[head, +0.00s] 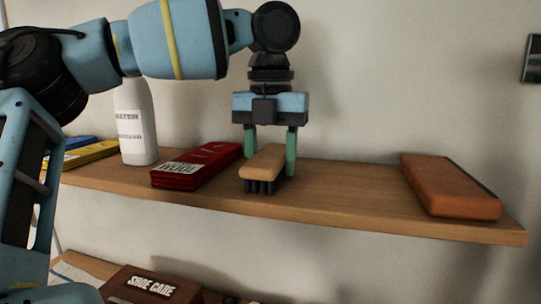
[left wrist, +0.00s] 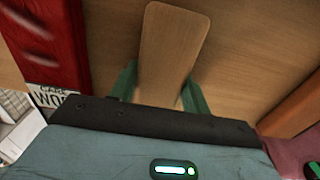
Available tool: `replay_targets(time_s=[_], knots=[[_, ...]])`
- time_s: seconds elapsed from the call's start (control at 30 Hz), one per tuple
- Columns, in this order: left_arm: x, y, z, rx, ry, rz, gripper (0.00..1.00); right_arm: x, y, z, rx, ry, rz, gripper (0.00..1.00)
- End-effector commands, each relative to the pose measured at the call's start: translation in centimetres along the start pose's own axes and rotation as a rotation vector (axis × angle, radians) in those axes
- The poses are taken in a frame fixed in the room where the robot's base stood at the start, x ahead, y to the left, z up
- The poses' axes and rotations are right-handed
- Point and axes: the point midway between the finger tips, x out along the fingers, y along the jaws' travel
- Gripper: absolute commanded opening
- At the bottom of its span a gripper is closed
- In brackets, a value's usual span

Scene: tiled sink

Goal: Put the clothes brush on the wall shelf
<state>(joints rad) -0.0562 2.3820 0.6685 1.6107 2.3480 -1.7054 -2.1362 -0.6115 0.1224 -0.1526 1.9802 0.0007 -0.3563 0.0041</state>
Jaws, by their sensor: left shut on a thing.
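The clothes brush (head: 263,166) has a light wooden back and dark bristles. It is at the wall shelf (head: 330,198), bristles down, between a red packet and a brown block; I cannot tell whether the bristles fully rest on the wood. My left gripper (head: 270,158) comes down from above with green fingers, shut on the brush's sides. In the left wrist view the brush back (left wrist: 170,50) lies between the two green fingers (left wrist: 158,88). My right gripper is not in view.
A red packet (head: 196,166) lies close left of the brush. A white bottle (head: 136,125) and yellow packet (head: 90,154) are further left. A brown block (head: 449,187) lies at the right end. Bare shelf lies between brush and block. A shoe care box (head: 150,286) is below.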

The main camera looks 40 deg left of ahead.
Motion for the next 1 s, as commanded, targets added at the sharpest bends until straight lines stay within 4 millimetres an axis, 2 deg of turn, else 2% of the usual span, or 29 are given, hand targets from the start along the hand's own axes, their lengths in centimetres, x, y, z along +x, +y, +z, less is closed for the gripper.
replay_targets(time_s=[0.07,0.1,0.23,0.53,0.67,1.0], knots=[[0.3,0.0,0.0,0.000,0.001,0.000,0.22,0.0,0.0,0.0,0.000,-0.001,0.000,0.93],[0.2,0.0,0.0,0.000,0.001,0.000,0.52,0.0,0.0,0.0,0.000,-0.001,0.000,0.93],[0.2,0.0,0.0,0.000,0.001,0.000,0.69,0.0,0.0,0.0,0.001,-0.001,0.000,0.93],[0.1,0.0,0.0,0.000,0.000,0.000,0.69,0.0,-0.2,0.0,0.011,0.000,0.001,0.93],[-0.8,-0.1,0.1,0.000,-0.002,0.000,0.69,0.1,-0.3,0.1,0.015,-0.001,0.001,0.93],[-6.9,-0.1,0.1,-0.002,-0.001,-0.001,0.69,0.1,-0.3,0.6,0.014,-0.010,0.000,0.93]])
